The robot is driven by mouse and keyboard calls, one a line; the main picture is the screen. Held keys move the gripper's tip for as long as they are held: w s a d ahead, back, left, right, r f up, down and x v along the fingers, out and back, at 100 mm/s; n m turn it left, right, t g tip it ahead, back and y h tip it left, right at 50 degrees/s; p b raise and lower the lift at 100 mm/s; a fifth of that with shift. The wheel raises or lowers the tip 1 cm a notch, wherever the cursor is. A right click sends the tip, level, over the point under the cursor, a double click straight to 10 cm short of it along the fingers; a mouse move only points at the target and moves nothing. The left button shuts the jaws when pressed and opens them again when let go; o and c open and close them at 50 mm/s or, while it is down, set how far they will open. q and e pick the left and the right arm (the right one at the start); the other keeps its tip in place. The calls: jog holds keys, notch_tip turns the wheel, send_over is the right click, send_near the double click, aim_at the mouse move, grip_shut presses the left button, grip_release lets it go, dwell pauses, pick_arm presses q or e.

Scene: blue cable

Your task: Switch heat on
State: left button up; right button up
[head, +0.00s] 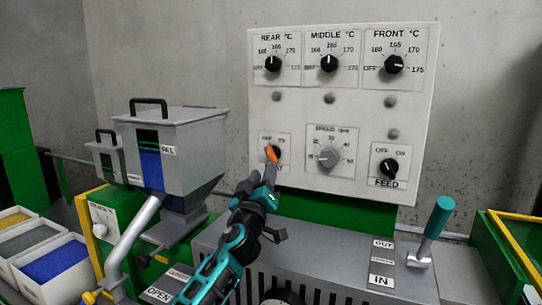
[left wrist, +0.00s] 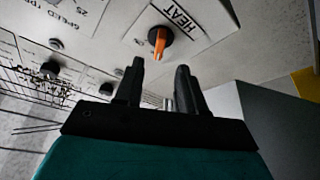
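The HEAT knob (head: 271,153) is a black dial with an orange pointer, low on the left of the white control panel (head: 290,115). In the head view its pointer leans up and left, toward OFF. The left wrist view shows the knob (left wrist: 159,38) under its HEAT label. My left gripper (head: 270,173) is just below and in front of the knob, hiding most of the label there. In the left wrist view its two dark fingers (left wrist: 159,70) are apart and empty, with the knob beyond their tips. My right gripper is in neither view.
A grey SPEED knob (head: 328,157) and a black FEED knob (head: 389,168) sit to the right. Three temperature knobs line the panel's top. A grey hopper (head: 190,140) stands left; a teal-handled lever (head: 433,228) stands right.

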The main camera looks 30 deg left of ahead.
aim_at(269, 155)
pick_arm(q)
jog(key=shift+x, duration=3.5)
jog(key=shift+r, duration=0.1)
jog(key=shift+c, duration=0.3)
grip_shut()
